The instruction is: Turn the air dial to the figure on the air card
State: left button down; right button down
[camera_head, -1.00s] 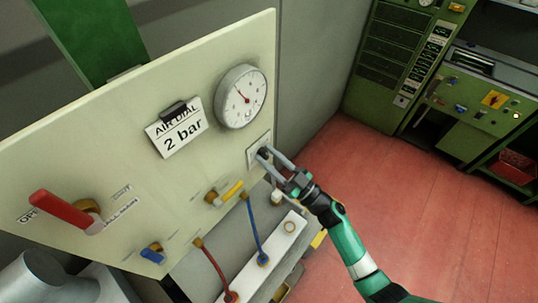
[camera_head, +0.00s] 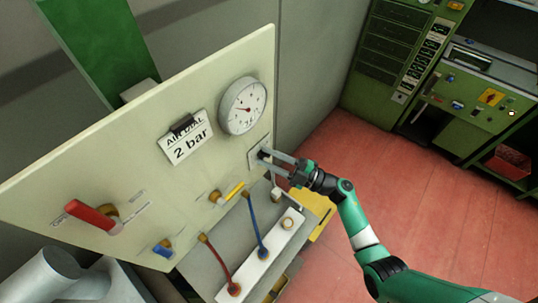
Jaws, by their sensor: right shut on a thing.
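The air card (camera_head: 186,138), clipped to the cream panel, reads "AIR DIAL 2 bar". A round white gauge (camera_head: 243,106) sits to its right; its red needle points left, but its figures are too small to read. The air dial (camera_head: 262,154) is a small dark knob on a pale plate below the gauge, partly hidden by my fingers. My right gripper (camera_head: 270,156) is shut on the knob, reaching it from the right. My left gripper is not in view.
A red lever (camera_head: 92,217), a yellow-handled valve (camera_head: 230,192) and a blue-handled valve (camera_head: 163,248) stick out of the panel. Red and blue hoses run to a white block (camera_head: 262,256) below. Green cabinets stand at the back right; the red floor between is clear.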

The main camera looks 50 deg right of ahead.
jog(key=shift+n, duration=0.7)
jog(key=c, duration=0.8)
grip_release()
jog(key=shift+c, duration=0.2)
jog(key=v, duration=1.1)
jog(key=shift+s+d, duration=0.2)
jog(key=shift+s, duration=0.1)
jog(key=shift+r, duration=0.1)
